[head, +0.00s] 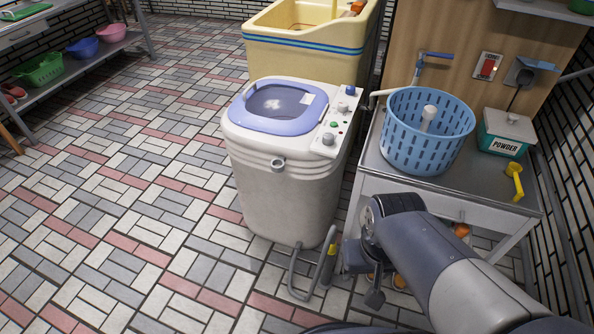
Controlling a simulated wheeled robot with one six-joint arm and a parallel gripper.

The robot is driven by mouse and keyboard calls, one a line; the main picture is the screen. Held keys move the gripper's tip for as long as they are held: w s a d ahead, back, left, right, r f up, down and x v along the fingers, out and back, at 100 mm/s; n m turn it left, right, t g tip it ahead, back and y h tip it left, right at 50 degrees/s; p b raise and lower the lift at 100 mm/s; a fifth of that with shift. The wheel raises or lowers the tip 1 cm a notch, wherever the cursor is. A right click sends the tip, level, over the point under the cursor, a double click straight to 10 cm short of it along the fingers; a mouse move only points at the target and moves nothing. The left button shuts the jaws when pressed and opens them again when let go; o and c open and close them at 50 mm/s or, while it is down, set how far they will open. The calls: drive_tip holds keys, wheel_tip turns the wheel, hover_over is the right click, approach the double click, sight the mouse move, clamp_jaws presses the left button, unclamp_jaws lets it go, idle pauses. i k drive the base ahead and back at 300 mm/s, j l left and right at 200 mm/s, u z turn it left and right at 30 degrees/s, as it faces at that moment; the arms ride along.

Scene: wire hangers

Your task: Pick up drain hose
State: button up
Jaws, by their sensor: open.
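The drain hose (292,272) is a grey tube in the head view. It comes from the low front of the white washing machine (283,205), bends along the tiled floor and rises again at the right. A yellow and dark piece (328,266) stands against its right-hand part; I cannot tell if it is attached. My gripper (362,278) is open, just right of the hose and apart from it in the picture. My wrist and arm hide part of the gripper and the floor behind it.
A metal table (487,195) stands close at the right, carrying a blue basket (428,130), a powder box (508,133) and a yellow item (515,180). A cream tub (305,52) is behind the machine. The floor at left is clear up to a shelf (95,62) with colored baskets.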

sight(332, 251)
drive_tip(key=i+l+z, duration=0.2)
drive_tip(key=z, duration=0.15)
drive_tip(key=i+l+z, duration=0.2)
drive_tip(key=z, duration=0.15)
